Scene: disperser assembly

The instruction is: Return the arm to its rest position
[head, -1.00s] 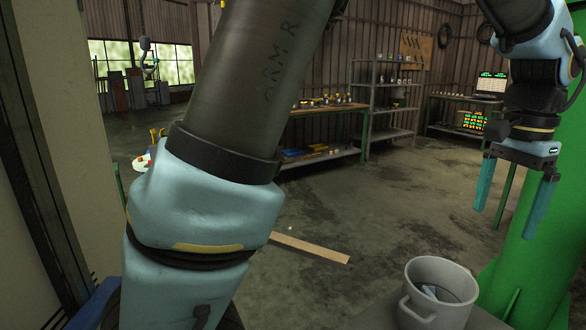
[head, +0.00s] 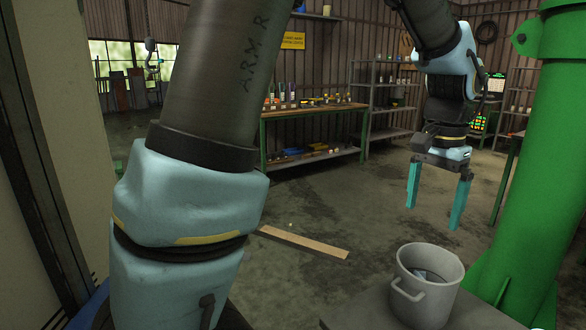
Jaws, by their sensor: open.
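My gripper (head: 434,205) hangs at the right of the head view with its two teal fingers pointing down. The fingers are apart and nothing is between them. It is above and behind a grey metal pot (head: 427,306) in the picture, apart from it. My arm's large links fill the left and top of the view and hide part of the room.
The pot stands on a grey surface (head: 370,308) at the bottom right, with a small object inside. A green column (head: 535,170) rises close to the right of my gripper. A wooden plank (head: 305,243) lies on the floor. Workbenches (head: 318,112) stand at the back.

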